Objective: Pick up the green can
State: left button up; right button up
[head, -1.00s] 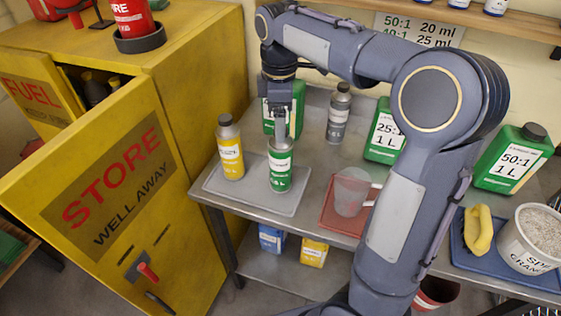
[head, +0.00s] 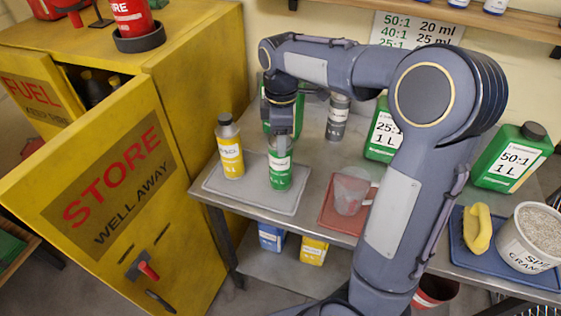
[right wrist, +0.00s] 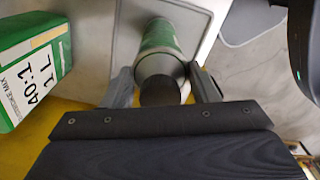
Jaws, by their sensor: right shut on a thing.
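The green can (head: 280,170) with a white label is upright at the grey tray (head: 248,202), right of a yellow can (head: 230,148). I cannot tell whether its base still touches the tray. My right gripper (head: 280,145) comes down from above and is shut on the upper part of the green can. In the right wrist view, the fingers sit on both sides of the can's neck and dark cap (right wrist: 160,92), with the green body (right wrist: 160,42) beyond. The gripper hides the cap in the head view. My left gripper is not in view.
A green 25:1 jug (head: 384,135), a grey bottle (head: 338,118) and a clear jug (head: 350,190) on a red tray (head: 334,217) stand to the right. The open yellow cabinet door (head: 100,215) is at the left. A green 40:1 jug (right wrist: 35,65) is close by.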

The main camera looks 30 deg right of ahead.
jog(key=c, duration=0.4)
jog(key=shift+r, duration=0.1)
